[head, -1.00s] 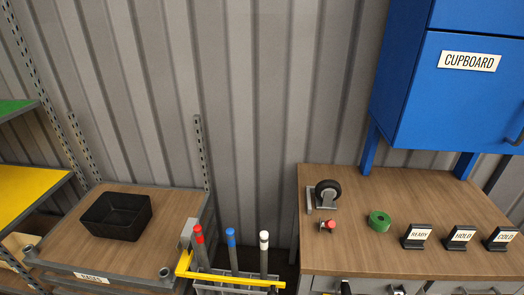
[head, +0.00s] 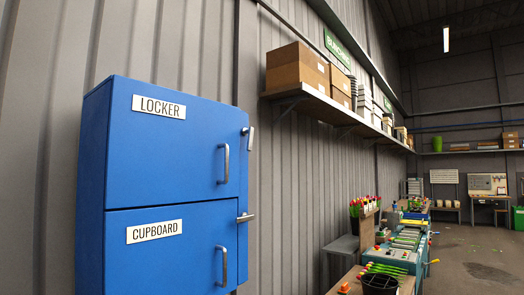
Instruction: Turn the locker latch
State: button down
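The blue locker (head: 172,150) is the upper door of a two-door wall unit and has a white LOCKER label (head: 158,106). Its door is shut, with a vertical grey bar handle (head: 224,163) near the right edge. A small grey latch (head: 249,136) sits on the right edge of the unit beside the locker door and looks upright. Below is the CUPBOARD door (head: 165,262), also shut, with its own handle (head: 221,266). A second latch (head: 245,217) beside it looks level. My gripper is not in view.
A wall shelf (head: 325,107) with cardboard boxes (head: 297,71) runs off to the right of the unit. Below it are benches with tulip bunches (head: 361,206), a black bucket (head: 379,283) and a blue machine (head: 397,258). Open floor (head: 475,262) lies at the right.

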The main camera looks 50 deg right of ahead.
aim_at(245, 132)
jog(key=z, duration=1.05)
